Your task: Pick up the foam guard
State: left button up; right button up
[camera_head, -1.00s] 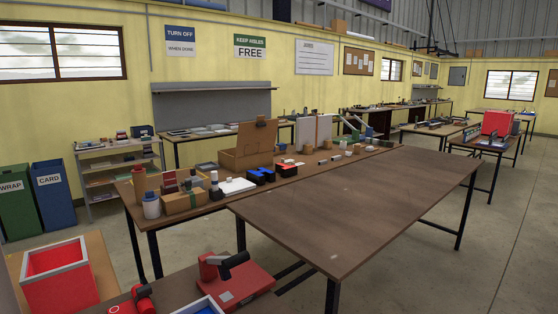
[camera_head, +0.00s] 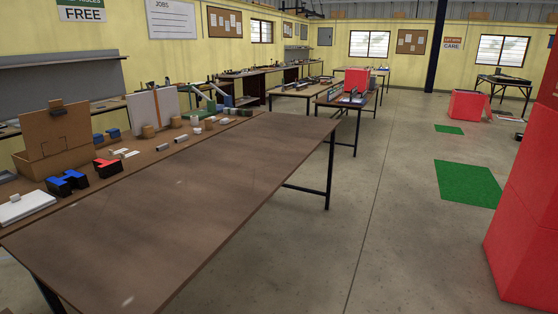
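I cannot make out a foam guard for certain in the head view. The work table (camera_head: 190,210) in front of me has a bare brown top. Behind it, a bench (camera_head: 140,165) carries small items: black blocks with blue tops (camera_head: 67,182), a black block with a red top (camera_head: 107,167), small pale blocks (camera_head: 124,153), a white flat box (camera_head: 24,205) and an open cardboard box (camera_head: 54,142). Neither of my grippers is in view.
A large red block (camera_head: 525,220) stands close at the right edge. A smaller red block (camera_head: 467,105) and green floor mats (camera_head: 470,184) lie farther back. The grey floor (camera_head: 390,220) between table and red block is clear.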

aim_at(114, 133)
jog(key=i+l+z, duration=0.35)
jog(key=i, duration=0.4)
jog(key=i+z, duration=0.35)
jog(key=i, duration=0.45)
jog(key=i+l, duration=0.1)
jog(key=i, duration=5.25)
jog(key=i+j+u, duration=0.15)
jog(key=i+u, duration=0.6)
jog(key=i, duration=0.25)
jog(key=i+l+u, duration=0.2)
jog(key=i+u, duration=0.2)
jog(key=i+j+u, duration=0.2)
jog(key=i+u, duration=0.2)
jog(key=i+j+u, duration=0.1)
jog(key=i+u, duration=0.7)
jog(key=i+l+u, duration=0.15)
jog(key=u, duration=0.25)
jog(key=i+j+u, duration=0.1)
jog(key=i, duration=1.05)
jog(key=i+j+u, duration=0.1)
jog(key=i, duration=1.1)
jog(key=i+u, duration=0.1)
jog(key=i, duration=1.05)
jog(key=i+l+u, duration=0.1)
jog(key=i, duration=1.1)
jog(key=i+u, duration=0.8)
jog(key=i+l+u, duration=0.25)
jog(key=u, duration=0.15)
jog(key=i, duration=0.1)
